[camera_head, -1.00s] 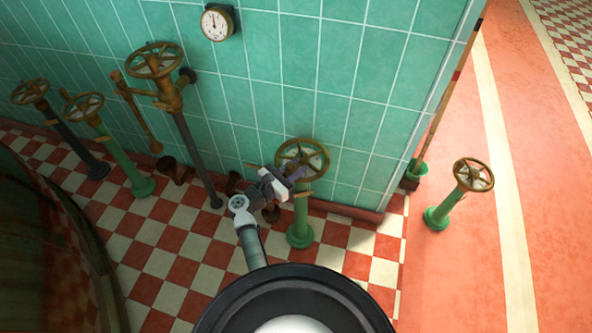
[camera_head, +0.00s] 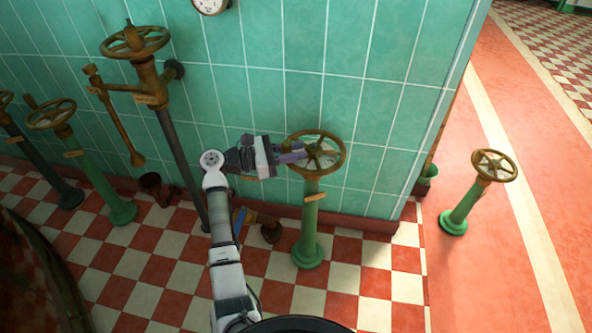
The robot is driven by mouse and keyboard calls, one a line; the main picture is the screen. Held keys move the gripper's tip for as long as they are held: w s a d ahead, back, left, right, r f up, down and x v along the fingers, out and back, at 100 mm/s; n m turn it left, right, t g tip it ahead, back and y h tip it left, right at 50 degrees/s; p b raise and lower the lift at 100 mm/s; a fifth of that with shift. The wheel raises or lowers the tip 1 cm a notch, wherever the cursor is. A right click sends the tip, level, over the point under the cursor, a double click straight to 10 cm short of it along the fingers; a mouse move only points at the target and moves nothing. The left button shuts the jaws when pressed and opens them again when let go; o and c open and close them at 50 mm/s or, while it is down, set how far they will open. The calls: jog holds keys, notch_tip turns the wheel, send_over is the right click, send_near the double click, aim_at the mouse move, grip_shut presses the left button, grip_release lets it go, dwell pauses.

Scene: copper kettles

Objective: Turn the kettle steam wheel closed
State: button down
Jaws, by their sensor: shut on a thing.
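A brass hand wheel (camera_head: 332,139) tops a green pedestal (camera_head: 309,225) in front of the tiled wall. My gripper (camera_head: 301,154) reaches it from the left and is shut on the left side of its rim. The fingertips overlap the wheel in the picture, so the exact grip point is partly hidden. Other brass wheels show: a large one (camera_head: 134,41) on a pipe by the wall, one on a green post (camera_head: 51,113) at left, and one on a short green post (camera_head: 494,165) at right. No readable label tells which is the kettle steam wheel.
A pressure gauge (camera_head: 210,4) hangs on the green tiled wall (camera_head: 270,60). A dark curved vessel (camera_head: 35,270) stands at lower left. The checkered floor (camera_head: 365,280) is clear in front of the held wheel's pedestal. A pale orange walkway (camera_head: 500,250) lies right of the wall corner.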

jog(key=w+f+b, duration=0.1)
jog(key=b, duration=0.2)
jog(key=shift+w+a+g, duration=0.1)
jog(key=shift+a+g, duration=0.2)
jog(key=shift+a, duration=0.05)
jog(key=b, duration=0.2)
jog(key=m+g+b, duration=0.1)
jog(key=b, duration=0.1)
jog(key=shift+w+a+g, duration=0.1)
jog(key=shift+w+g, duration=0.2)
jog(key=shift+w, duration=0.05)
jog(key=w+b, duration=0.1)
jog(key=b, duration=0.2)
jog(key=shift+w+r+b, duration=0.1)
jog(key=shift+r+b, duration=0.1)
jog(key=shift+b, duration=0.2)
jog(key=shift+w+r, duration=0.15)
jog(key=shift+r, duration=0.2)
jog(key=shift+f, duration=0.1)
jog(key=c, duration=1.2)
grip_release()
